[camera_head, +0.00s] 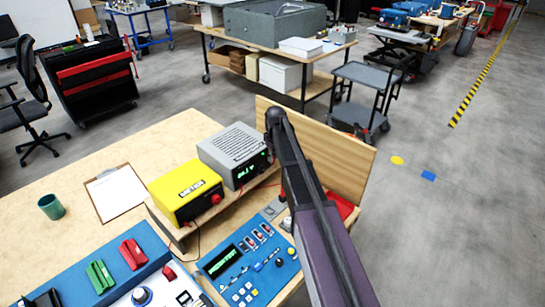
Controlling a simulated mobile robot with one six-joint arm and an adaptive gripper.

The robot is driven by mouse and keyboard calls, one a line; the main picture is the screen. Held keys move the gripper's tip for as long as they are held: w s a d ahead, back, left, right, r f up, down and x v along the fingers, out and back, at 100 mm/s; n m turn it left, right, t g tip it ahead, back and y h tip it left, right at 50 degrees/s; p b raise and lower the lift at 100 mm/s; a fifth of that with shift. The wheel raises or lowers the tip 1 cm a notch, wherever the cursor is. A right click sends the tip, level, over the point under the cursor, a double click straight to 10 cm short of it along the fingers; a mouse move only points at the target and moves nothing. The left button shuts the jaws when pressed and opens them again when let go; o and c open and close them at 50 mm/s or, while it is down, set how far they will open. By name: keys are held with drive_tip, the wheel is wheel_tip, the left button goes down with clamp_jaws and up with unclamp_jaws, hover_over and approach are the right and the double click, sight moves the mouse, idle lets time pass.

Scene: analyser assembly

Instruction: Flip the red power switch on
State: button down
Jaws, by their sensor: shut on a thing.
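A blue control panel (240,268) with a small green-lit display (223,262) lies on the wooden table, below the meter boxes. It carries a row of small switches (258,236), several pale buttons (243,292) and round knobs. I cannot make out for certain which part is the red power switch. My arm crosses the panel's right side and covers part of it.
A yellow meter box (185,191) and a grey supply box (234,153) stand on a wooden shelf. A wooden board (335,160) rises behind my arm. Red (132,253) and green (100,276) parts, a clipboard (116,192) and a green cup (51,206) lie left.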

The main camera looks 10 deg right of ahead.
drive_tip(key=shift+s+d+t+y, duration=0.1)
drive_tip(key=shift+s+t+y, duration=0.05)
drive_tip(key=shift+t+y, duration=0.45)
drive_tip(key=c, duration=0.5)
unclamp_jaws()
